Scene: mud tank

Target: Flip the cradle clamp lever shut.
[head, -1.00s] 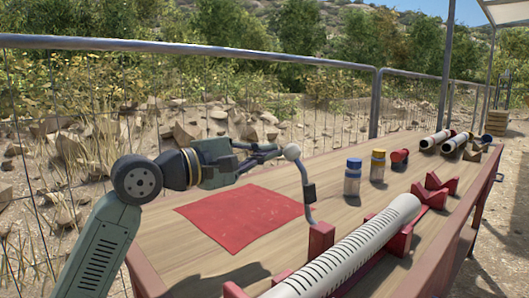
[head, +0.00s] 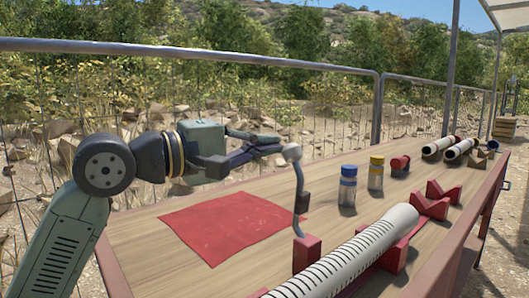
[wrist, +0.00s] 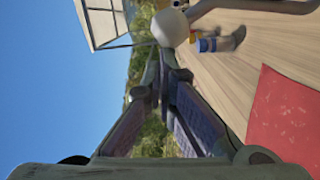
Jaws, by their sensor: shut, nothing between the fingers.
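The clamp lever (head: 299,205) is a bent grey rod with a white ball knob (head: 292,153) and a dark block partway along it. It rises from a red cradle block (head: 306,253) at the near side of the bench and stands nearly upright, leaning slightly left. A white slotted tube (head: 350,258) lies in the red cradle to its right. My gripper (head: 279,146) is shut and empty, its fingertips just left of the knob. In the wrist view the closed fingers (wrist: 160,62) point at the knob (wrist: 170,27); I cannot tell whether they touch it.
A red cloth (head: 235,225) lies flat on the wooden bench under my arm. A blue-capped bottle (head: 347,188) and a yellow-capped bottle (head: 376,174) stand behind the lever. Empty red cradles (head: 436,197) and more tubes (head: 437,146) are farther right. A wire fence runs behind.

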